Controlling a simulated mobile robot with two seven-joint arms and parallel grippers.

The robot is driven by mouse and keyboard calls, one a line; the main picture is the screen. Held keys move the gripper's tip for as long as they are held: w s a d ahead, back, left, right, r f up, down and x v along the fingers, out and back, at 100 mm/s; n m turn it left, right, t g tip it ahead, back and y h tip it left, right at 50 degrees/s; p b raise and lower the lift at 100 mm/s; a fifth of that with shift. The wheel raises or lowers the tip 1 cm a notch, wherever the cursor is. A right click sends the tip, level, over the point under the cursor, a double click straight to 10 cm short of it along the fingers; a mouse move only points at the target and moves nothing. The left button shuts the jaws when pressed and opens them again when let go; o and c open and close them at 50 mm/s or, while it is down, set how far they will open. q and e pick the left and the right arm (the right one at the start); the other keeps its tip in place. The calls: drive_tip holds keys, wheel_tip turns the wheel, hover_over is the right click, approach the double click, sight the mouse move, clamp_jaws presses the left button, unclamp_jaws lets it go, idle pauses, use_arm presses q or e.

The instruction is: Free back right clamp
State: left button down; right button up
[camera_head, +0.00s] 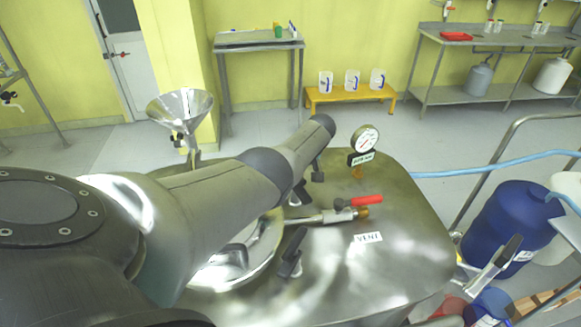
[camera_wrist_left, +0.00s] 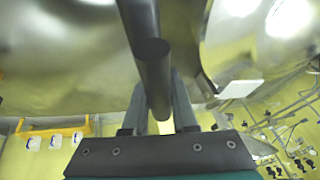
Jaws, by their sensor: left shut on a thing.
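In the left wrist view my left gripper (camera_wrist_left: 160,112) is shut on a dark, rounded clamp handle (camera_wrist_left: 148,55), which runs up between its fingers. In the head view my left arm reaches across the steel reactor lid (camera_head: 400,255) from the left, and its gripper is hidden behind the arm. A black clamp (camera_head: 300,193) shows partly beside the arm, at the back right of the round hatch (camera_head: 262,250). Another black clamp (camera_head: 290,256) sits at the hatch's front right. I cannot see whether the held clamp is loose.
A vent valve with a red handle (camera_head: 367,201) and a pressure gauge (camera_head: 364,139) stand on the lid close to the clamps. A steel funnel (camera_head: 181,105) rises behind my arm. A blue drum (camera_head: 508,225) stands at the right. The lid's front right is clear.

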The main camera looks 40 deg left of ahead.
use_arm(q)
drive_tip(key=shift+s+n, duration=0.1)
drive_tip(key=shift+n, duration=0.2)
drive_tip(key=c, duration=0.7)
unclamp_jaws()
drive_tip(key=shift+d+r+p, duration=0.2)
drive_tip(key=shift+r+p, duration=0.15)
drive_tip(key=shift+r, duration=0.2)
drive_tip(key=p+v, duration=0.4)
drive_tip(key=v, duration=0.3)
drive_tip(key=shift+r, duration=0.1)
drive_tip(key=p+v, duration=0.1)
drive_tip(key=v, duration=0.6)
